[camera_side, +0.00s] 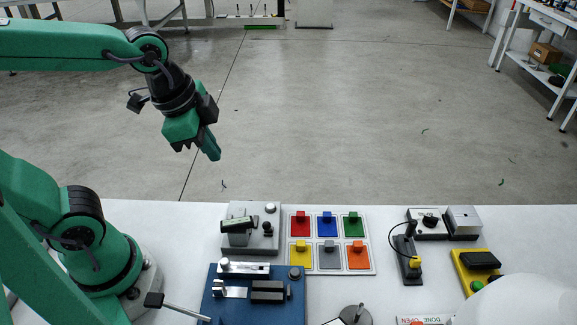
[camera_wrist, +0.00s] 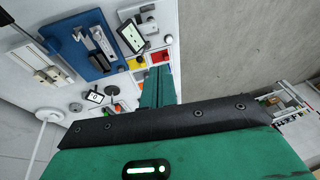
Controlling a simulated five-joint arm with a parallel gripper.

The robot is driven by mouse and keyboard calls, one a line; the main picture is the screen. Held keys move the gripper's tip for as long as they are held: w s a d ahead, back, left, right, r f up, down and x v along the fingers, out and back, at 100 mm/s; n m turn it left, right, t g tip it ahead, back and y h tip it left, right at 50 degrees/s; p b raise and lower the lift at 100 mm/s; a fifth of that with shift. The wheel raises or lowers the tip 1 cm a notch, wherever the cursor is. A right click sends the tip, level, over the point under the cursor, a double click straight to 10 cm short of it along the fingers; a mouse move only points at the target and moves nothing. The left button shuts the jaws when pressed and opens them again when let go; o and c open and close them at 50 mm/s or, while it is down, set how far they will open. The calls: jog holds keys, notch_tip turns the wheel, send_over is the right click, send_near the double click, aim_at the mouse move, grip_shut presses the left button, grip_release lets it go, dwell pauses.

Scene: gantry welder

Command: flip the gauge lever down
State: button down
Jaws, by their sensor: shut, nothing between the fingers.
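A grey gauge unit (camera_side: 265,246) stands at the back of the white table, behind the blue fixture. It carries a small tilted display (camera_side: 239,225) and a short black lever or knob (camera_side: 267,229); I cannot tell surely which part is the gauge lever or how it is set. In the wrist view the display (camera_wrist: 131,37) shows near the top, beside the blue fixture. My gripper (camera_side: 212,155) is shut and empty, high above and left of the gauge unit, touching nothing. Its green fingers (camera_wrist: 158,88) show in the wrist view.
The blue fixture (camera_side: 228,308) with metal clamps lies in front of the gauge unit. A tray of coloured blocks (camera_side: 371,268) is to its right. Further right are a black stand with a cable (camera_side: 408,262) and a yellow box (camera_side: 465,270). The air around my gripper is clear.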

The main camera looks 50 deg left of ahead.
jog(key=d+f+m+g, duration=0.25)
jog(key=d+m, duration=0.25)
jog(key=m, duration=0.4)
jog(key=m+g+y, duration=0.1)
jog(key=m+g, duration=0.1)
jog(key=m, duration=1)
send_over(267, 227)
jog(key=s+d, duration=0.3)
jog(key=s, duration=0.1)
jog(key=shift+d+f, duration=0.15)
jog(key=shift+f, duration=2.25)
jog(key=shift+f+n, duration=0.1)
jog(key=shift+n, duration=0.2)
jog(key=f, duration=1)
jog(key=shift+s+a, duration=0.25)
jog(key=shift+s, duration=0.05)
jog(key=shift+w+a+r, duration=0.3)
jog(key=shift+w+a, duration=0.05)
jog(key=shift+w, duration=0.2)
jog(key=shift+w+a+r, duration=0.25)
jog(key=shift+w+a, duration=0.1)
jog(key=shift+w, duration=0.2)
jog(key=shift+w+a+r, duration=0.25)
jog(key=shift+w+a, duration=0.1)
jog(key=shift+w, duration=0.15)
